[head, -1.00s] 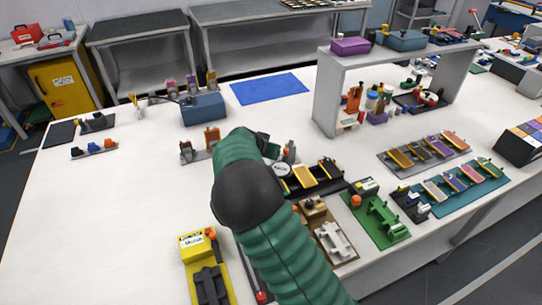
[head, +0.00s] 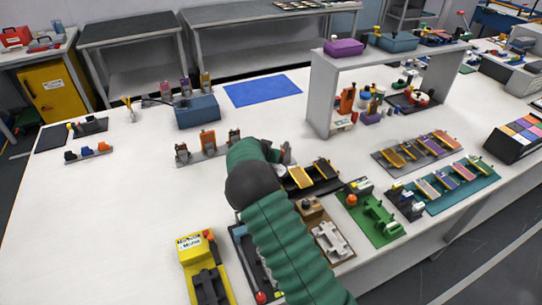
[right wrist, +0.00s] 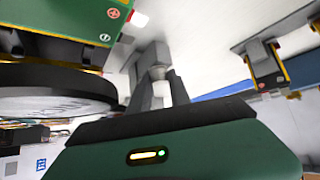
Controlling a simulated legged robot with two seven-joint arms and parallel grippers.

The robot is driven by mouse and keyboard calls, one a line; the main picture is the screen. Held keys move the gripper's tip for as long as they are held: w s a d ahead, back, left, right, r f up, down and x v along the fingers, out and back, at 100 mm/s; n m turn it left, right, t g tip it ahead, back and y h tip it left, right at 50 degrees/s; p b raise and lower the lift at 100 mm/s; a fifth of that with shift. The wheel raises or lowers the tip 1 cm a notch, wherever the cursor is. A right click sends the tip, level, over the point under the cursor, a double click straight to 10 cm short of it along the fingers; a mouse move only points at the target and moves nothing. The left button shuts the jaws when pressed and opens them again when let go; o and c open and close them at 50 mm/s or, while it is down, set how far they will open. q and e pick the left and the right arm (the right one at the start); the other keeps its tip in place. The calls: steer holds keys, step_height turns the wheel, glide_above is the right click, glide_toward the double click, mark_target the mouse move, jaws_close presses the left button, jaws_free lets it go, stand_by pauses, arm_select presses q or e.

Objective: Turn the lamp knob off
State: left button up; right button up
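My right arm, in green sleeving, reaches up from the bottom of the head view, and its forearm hides most of my right gripper there. In the right wrist view the two grey fingers of my right gripper (right wrist: 160,88) stand a little apart. A small pale knob-like piece (right wrist: 158,72) shows between them; I cannot tell whether they touch it, or whether it is the lamp knob. A round dark disc with a pale labelled top (right wrist: 50,105) is left of the fingers. I cannot make out a lamp for certain. My left gripper is out of view.
A black tray with yellow-topped pieces (head: 325,188) and a green fixture (head: 376,213) are to the right. A yellow device (head: 197,255) is at the front. The white table (head: 110,205) is clear at left.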

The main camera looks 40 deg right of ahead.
steer(key=shift+a, duration=0.1)
jaws_close()
steer(key=shift+n+t+y, duration=0.3)
steer(key=shift+n+t, duration=0.3)
steer(key=shift+n, duration=0.2)
steer(key=o, duration=0.5)
jaws_free()
steer(key=shift+o, duration=0.2)
